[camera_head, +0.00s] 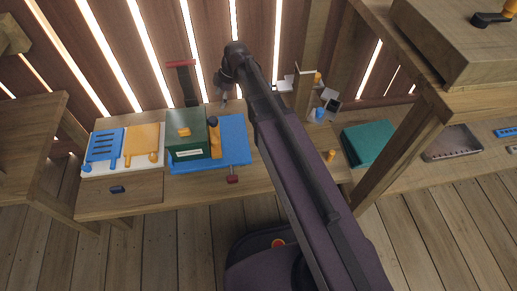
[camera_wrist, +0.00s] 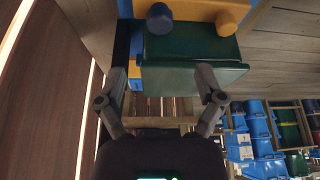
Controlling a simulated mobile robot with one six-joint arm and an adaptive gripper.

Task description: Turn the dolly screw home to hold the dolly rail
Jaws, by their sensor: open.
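My gripper (camera_head: 224,97) hangs above the back of the workbench, by the far right corner of a green box (camera_head: 187,150). In the wrist view my gripper (camera_wrist: 163,97) is open, its fingers spread on either side of a green panel (camera_wrist: 190,77), with nothing clearly held. A blue round knob (camera_wrist: 159,18) and an orange knob (camera_wrist: 226,22) show beyond the panel. In the head view a dark blue knob (camera_head: 213,121) sits at the far end of an orange bar (camera_head: 216,145) beside the green box. I cannot tell surely which parts are the dolly screw and rail.
A blue plate (camera_head: 236,150) lies under the box's right side. A white board (camera_head: 95,168) with blue and orange pieces lies left. A red-topped post (camera_head: 181,64) stands behind. A teal box (camera_head: 368,146) sits right. My arm hides the bench's middle.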

